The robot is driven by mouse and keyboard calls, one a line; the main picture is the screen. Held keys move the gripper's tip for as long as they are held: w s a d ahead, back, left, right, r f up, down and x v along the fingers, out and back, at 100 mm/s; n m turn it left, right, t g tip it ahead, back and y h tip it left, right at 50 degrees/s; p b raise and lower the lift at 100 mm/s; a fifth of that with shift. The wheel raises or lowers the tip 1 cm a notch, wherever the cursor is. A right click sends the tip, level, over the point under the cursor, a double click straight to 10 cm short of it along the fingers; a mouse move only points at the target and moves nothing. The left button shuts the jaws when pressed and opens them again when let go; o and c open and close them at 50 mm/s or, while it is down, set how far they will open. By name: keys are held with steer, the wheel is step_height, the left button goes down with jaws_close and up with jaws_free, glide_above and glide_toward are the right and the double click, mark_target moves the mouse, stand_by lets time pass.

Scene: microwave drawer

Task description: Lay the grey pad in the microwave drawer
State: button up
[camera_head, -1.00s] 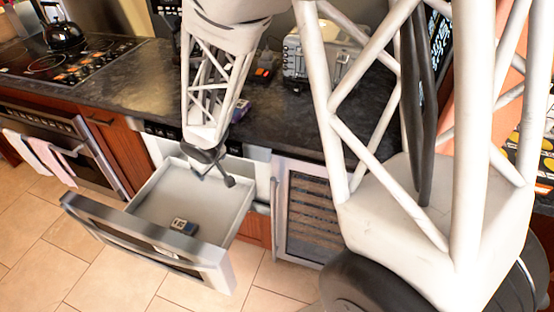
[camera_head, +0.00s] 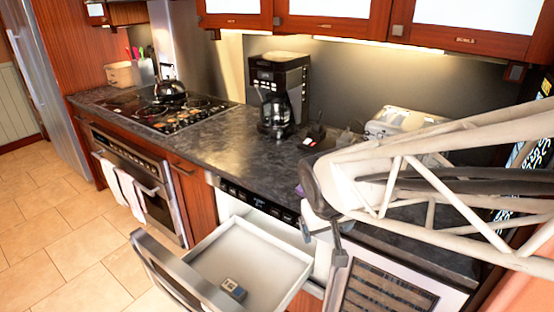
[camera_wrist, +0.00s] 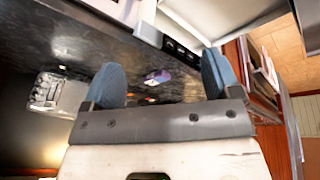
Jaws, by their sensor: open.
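The small grey pad (camera_head: 233,290), with a blue edge and dark marks on top, lies on the floor of the pulled-out microwave drawer (camera_head: 262,250), near its front panel. My gripper (camera_head: 322,238) is at the drawer's right rear, beside the counter edge, clear of the pad. In the wrist view my gripper (camera_wrist: 161,66) has its two blue-grey fingers wide apart with nothing between them. The pad does not show in the wrist view.
A purple item (camera_wrist: 157,77) lies on the dark counter (camera_head: 215,143). A coffee maker (camera_head: 278,95) and a toaster (camera_head: 395,122) stand at the back. The kettle (camera_head: 171,90) is on the stove. Wall cabinets (camera_head: 330,18) hang above. The tiled floor at left is clear.

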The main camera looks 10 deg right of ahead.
steer(key=s+r+m+g+y, duration=0.1)
steer(key=s+r, duration=0.3)
steer(key=s, duration=0.7)
steer(key=shift+r, duration=0.4)
